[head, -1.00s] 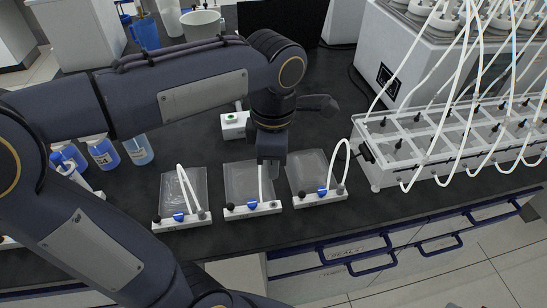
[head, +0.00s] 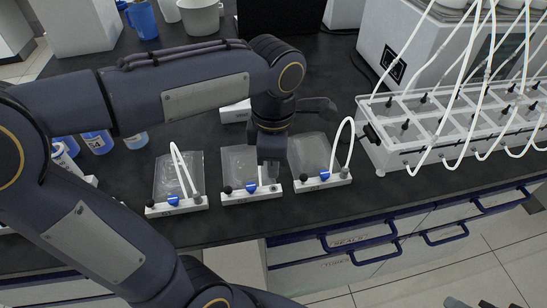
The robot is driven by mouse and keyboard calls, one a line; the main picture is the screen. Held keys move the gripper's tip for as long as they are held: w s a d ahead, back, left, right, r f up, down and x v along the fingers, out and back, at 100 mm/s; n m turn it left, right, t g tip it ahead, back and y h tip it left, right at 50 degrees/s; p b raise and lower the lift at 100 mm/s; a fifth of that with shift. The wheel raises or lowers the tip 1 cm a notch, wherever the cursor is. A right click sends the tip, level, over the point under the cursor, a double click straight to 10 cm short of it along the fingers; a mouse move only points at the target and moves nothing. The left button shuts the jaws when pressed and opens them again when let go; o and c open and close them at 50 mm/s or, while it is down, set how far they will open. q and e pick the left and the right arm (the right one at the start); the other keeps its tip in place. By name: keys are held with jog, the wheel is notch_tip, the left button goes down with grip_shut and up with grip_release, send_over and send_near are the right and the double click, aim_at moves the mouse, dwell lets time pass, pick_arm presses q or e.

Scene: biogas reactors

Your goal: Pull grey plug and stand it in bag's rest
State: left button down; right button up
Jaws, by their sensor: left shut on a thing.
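Three clear bags lie in a row on the black bench, each with a white front strip carrying a black knob, a blue valve and a grey part at its right end. My left gripper (head: 268,172) points down over the right part of the middle bag (head: 238,163), close above its strip (head: 248,197). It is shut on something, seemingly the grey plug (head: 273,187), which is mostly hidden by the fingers. I cannot tell whether the plug touches the strip. The middle bag's white tube is hidden behind the gripper.
The left bag (head: 167,178) and right bag (head: 308,153) have white tubes arching up close on both sides. A clear rack (head: 378,150) with many white tubes stands at right. Blue-capped bottles (head: 97,142) stand at left behind my arm. Dark pieces at the bottom right edge are unclear.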

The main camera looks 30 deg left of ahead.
pick_arm(q)
jog(key=shift+f+b, duration=0.9)
jog(key=shift+f, duration=0.55)
jog(key=shift+f, duration=0.45)
dwell(0.5)
jog(key=shift+f+b, duration=0.6)
jog(key=shift+f, duration=0.05)
dwell(0.9)
jog(key=c, duration=1.3)
grip_release()
jog(key=shift+c, duration=0.2)
notch_tip(320, 180, up, 8)
jog(key=shift+f+p, duration=0.1)
jog(key=shift+p, duration=0.8)
